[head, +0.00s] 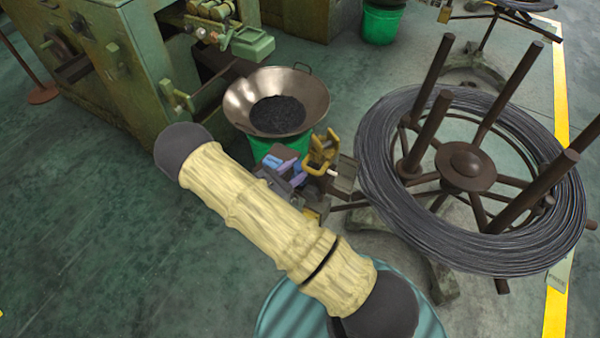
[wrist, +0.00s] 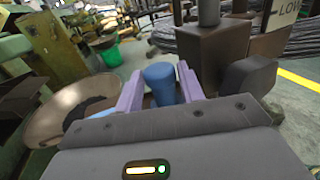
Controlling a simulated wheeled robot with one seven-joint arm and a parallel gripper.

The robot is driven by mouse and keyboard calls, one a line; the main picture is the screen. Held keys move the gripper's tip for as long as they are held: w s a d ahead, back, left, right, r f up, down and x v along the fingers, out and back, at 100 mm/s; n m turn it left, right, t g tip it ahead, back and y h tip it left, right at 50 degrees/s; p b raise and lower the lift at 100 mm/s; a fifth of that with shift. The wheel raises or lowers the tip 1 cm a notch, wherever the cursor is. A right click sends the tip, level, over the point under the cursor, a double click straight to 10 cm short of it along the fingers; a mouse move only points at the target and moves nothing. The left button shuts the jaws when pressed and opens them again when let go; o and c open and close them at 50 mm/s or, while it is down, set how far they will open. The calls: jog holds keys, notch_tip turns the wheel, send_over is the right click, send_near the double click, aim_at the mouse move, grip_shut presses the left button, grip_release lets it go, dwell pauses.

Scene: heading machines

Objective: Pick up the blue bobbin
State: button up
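In the head view my gripper (head: 284,171) is small and partly hidden behind my arm, beside a brass-coloured fixture. The bobbin's lower end is hidden by my gripper's body, so I cannot tell whether it rests on anything.
A metal bowl of dark pieces (head: 307,91) stands on a green bucket, close to my gripper. A large wire coil (head: 385,185) on a stand with upright posts is at right. A green machine (head: 130,75) fills the upper left. Floor at lower left is clear.

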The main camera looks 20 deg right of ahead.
jog(key=shift+c, duration=0.2)
jog(key=c, duration=0.6)
jog(key=shift+c, duration=0.2)
notch_tip(320, 180, up, 28)
jog(key=p, duration=0.5)
